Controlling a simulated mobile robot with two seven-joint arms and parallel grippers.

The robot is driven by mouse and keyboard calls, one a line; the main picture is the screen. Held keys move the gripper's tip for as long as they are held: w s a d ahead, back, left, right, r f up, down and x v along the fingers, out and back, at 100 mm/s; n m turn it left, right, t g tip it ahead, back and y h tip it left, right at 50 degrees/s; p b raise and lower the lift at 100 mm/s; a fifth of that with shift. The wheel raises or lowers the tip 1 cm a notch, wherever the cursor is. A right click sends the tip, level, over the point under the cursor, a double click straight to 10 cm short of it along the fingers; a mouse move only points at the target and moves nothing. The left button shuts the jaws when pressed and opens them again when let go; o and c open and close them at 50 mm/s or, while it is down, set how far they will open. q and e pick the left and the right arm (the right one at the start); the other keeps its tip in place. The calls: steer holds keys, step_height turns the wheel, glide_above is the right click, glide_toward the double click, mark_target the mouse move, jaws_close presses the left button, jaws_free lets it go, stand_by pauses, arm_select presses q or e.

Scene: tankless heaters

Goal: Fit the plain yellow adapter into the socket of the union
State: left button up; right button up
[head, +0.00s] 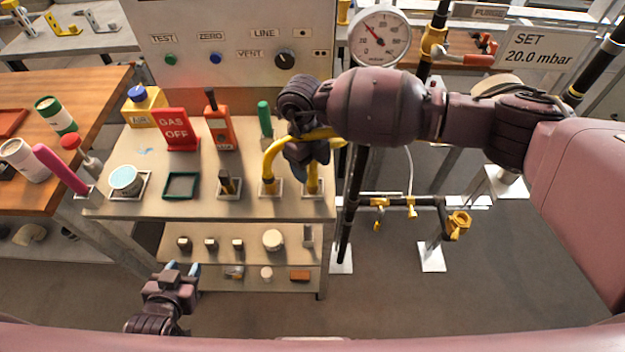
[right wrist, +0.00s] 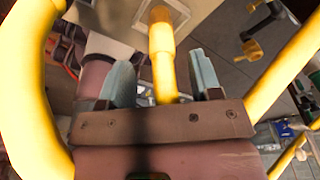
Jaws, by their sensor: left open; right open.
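Two yellow pipe pieces stand in square white holders at the bench's right end: a bent one (head: 268,170) and one (head: 313,183) partly hidden under my right gripper (head: 309,160). I cannot tell which is the plain adapter. In the right wrist view, a yellow piece with a wider collar (right wrist: 161,40) lies between the open blue-grey fingers of that gripper (right wrist: 161,76); contact is not clear. A yellow fitting (head: 458,223), perhaps the union, sits at the right end of the low black pipework. My left gripper (head: 183,268) is open and empty, in front of the bench.
The bench (head: 110,205) also holds a red GAS OFF sign (head: 177,130), an orange device (head: 218,127) and a green tray (head: 180,185). A lower shelf (head: 210,284) holds small parts. A black riser (head: 352,205) and pressure gauge (head: 380,36) stand right of the bench.

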mark_target(312, 171)
steer(key=shift+s+d+f, duration=0.1)
steer(key=shift+f, duration=1.1)
steer(key=shift+d+f, duration=0.1)
steer(key=shift+f, duration=1.05)
steer(key=c, duration=1)
